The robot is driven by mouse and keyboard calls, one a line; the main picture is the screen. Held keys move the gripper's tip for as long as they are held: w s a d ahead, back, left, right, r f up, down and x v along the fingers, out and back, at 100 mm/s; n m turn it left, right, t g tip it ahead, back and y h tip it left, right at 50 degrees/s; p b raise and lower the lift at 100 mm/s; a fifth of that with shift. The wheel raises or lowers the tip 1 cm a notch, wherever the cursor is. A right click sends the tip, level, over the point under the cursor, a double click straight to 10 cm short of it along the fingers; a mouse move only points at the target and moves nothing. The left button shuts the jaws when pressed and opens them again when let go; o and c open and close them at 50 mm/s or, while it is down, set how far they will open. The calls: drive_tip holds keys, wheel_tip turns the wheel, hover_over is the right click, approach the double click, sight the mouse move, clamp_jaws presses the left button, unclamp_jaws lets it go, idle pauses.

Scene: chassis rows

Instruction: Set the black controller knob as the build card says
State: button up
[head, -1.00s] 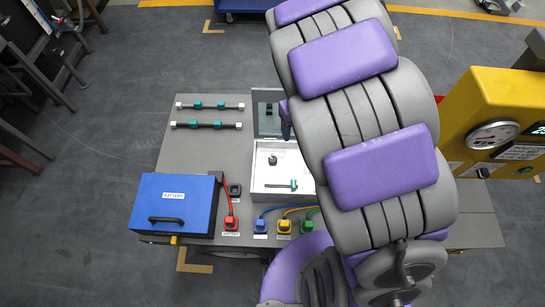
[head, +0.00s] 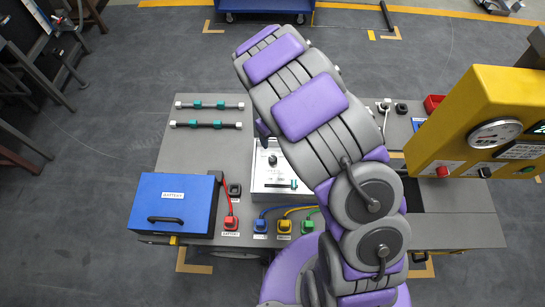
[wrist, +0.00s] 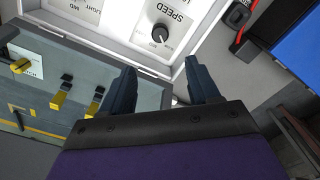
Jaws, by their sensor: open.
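The black controller knob (wrist: 160,33) sits on a white panel marked SPEED (wrist: 185,22) in the wrist view. A pale pointer mark shows on the knob; its exact setting is too small to read. In the head view the knob (head: 272,160) stands on the white controller box (head: 262,182), partly hidden by my arm. My gripper (wrist: 160,88) is open and empty. Its two dark fingers point toward the knob, which lies beyond the fingertips and apart from them. No sheet that I can clearly identify as the build card shows.
A grey panel with yellow switches (wrist: 62,95) adjoins the white panel. The blue battery box (head: 173,205) stands at the table's left, with red (head: 231,223), blue (head: 261,226), yellow (head: 284,226) and green (head: 307,226) plugs nearby. A yellow machine (head: 480,120) stands at right.

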sight(273, 158)
wheel_tip(273, 158, down, 14)
drive_tip(key=shift+f+b, duration=0.15)
drive_tip(key=shift+b, duration=1)
drive_tip(key=c, duration=1)
